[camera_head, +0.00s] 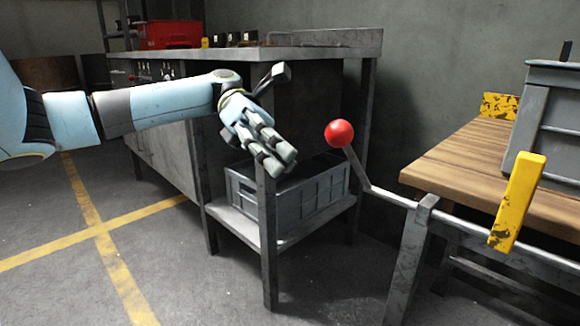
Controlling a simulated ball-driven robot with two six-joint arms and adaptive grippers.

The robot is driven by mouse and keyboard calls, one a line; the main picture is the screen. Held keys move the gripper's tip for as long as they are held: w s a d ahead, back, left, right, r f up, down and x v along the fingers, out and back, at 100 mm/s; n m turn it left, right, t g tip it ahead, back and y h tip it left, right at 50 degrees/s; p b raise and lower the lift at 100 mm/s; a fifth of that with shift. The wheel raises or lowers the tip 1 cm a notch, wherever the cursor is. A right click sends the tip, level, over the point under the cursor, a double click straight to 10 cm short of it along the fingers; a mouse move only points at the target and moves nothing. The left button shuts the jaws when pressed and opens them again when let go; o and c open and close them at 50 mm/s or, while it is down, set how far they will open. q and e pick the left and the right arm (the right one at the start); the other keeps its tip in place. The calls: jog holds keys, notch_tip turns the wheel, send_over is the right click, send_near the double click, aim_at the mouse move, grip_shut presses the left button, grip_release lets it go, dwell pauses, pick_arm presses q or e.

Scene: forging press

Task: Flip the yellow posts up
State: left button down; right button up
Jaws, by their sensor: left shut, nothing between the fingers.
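A yellow post (517,202) with worn dark marks stands close to upright, leaning slightly, on the metal bar along the front of the wooden bench at the right. A scuffed yellow piece (499,106) shows at the bench's far end; I cannot tell whether it is another post. A lever with a red ball (339,133) sticks up and left from the end of the bar. My left gripper (282,162) is shut and empty, left of the red ball and apart from it. My right gripper is not in view.
The wooden bench (460,160) carries a grey crate (553,130) at right. A metal workbench (300,53) stands behind my left arm, with a grey crate (318,192) on its lower shelf. A red box (170,34) sits on top. Floor at front left is clear.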

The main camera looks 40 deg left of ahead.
pick_arm(q)
jog(key=v, duration=0.5)
jog(key=shift+w+a+f, duration=0.15)
jog(key=shift+w+a, duration=0.1)
jog(key=shift+a, duration=0.05)
